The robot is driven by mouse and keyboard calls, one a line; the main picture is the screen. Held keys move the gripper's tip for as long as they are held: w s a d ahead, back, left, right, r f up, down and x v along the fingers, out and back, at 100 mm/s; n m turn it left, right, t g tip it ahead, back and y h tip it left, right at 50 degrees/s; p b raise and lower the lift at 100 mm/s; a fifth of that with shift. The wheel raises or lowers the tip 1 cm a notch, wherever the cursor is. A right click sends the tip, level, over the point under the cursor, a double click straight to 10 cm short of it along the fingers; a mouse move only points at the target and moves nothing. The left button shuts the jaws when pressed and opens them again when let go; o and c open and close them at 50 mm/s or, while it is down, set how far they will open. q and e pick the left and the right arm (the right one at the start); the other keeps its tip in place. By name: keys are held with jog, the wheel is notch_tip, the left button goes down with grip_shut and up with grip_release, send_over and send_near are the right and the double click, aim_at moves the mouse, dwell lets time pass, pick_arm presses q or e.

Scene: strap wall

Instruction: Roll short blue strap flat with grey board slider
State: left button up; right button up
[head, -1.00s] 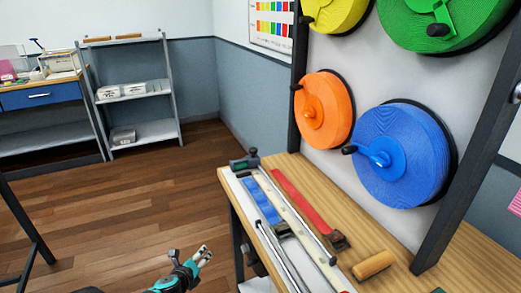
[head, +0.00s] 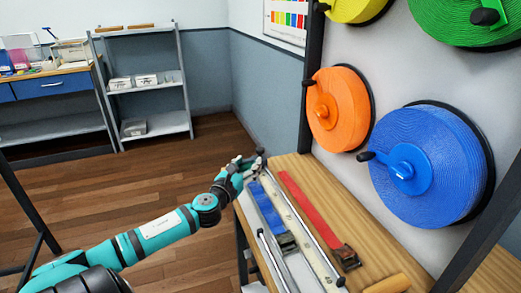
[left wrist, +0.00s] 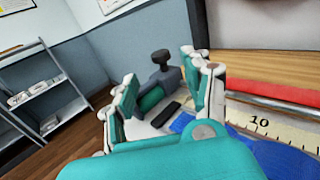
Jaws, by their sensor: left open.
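The short blue strap (head: 267,208) lies along the board (head: 303,238) on the bench, with a metal buckle (head: 286,242) at its near end. It also shows at the lower right of the left wrist view (left wrist: 265,155). The grey slider (left wrist: 172,78) with a dark knob stands at the board's far end. My left gripper (head: 250,167) is over that end and hides most of the slider in the head view. In the left wrist view its open fingers (left wrist: 166,92) are on either side of the slider; I cannot tell whether they touch it. My right gripper is out of view.
A red strap (head: 306,203) with a buckle lies right of the board. A wooden cylinder (head: 388,284) lies at the near right. Orange (head: 348,110) and blue (head: 445,170) strap rolls hang on the wall panel beside the bench. Open floor is at the left.

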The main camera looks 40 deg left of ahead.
aim_at(258, 151)
pick_arm(q)
jog(key=x, duration=0.8)
jog(key=shift+w, duration=0.15)
jog(key=shift+w+a, duration=0.2)
jog(key=shift+w, duration=0.5)
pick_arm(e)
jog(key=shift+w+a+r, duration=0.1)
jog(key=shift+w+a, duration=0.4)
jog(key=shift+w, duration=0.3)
pick_arm(q)
grip_shut()
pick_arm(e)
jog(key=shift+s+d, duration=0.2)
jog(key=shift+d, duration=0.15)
